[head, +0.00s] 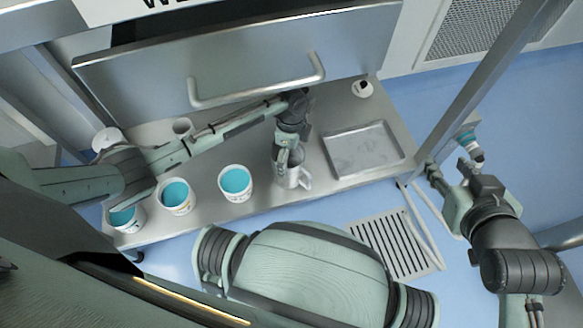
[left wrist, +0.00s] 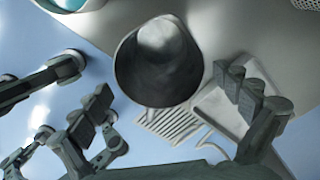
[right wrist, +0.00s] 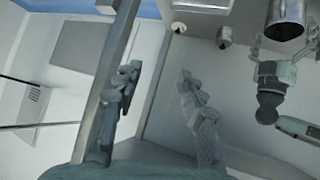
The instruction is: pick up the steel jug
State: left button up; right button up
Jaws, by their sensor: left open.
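The steel jug (head: 286,178) stands near the front edge of the steel bench in the head view, its handle towards the right. My left gripper (head: 289,153) is over it from above and hides part of it. In the left wrist view the jug (left wrist: 158,65) lies ahead, between the lines of the spread fingers of my left gripper (left wrist: 168,105). The gripper is open, and I cannot tell whether it touches the jug. The jug (right wrist: 287,18) also shows at the top right of the right wrist view. My right gripper (right wrist: 160,92) is open and empty, right of the bench.
Several white tubs with teal contents, including one tub (head: 235,183), line the bench front left of the jug. A shallow steel tray (head: 363,150) lies to its right. A raised panel with a handle (head: 258,82) overhangs the back. A metal post (head: 480,85) stands right.

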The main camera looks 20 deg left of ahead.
pick_arm(q)
notch_tip(320, 180, down, 4)
jog(key=shift+f+b, duration=0.25)
jog(key=shift+b, duration=0.4)
jog(key=shift+f, duration=0.25)
jog(key=shift+w, duration=0.1)
jog(key=c, duration=1.5)
pick_arm(e)
jog(key=w+a+r+t+y, duration=0.2)
jog(key=a+r+t, duration=0.1)
jog(key=r, duration=0.3)
jog(key=shift+w+a, duration=0.4)
jog(key=shift+a, duration=0.45)
pick_arm(q)
jog(key=shift+r, duration=0.1)
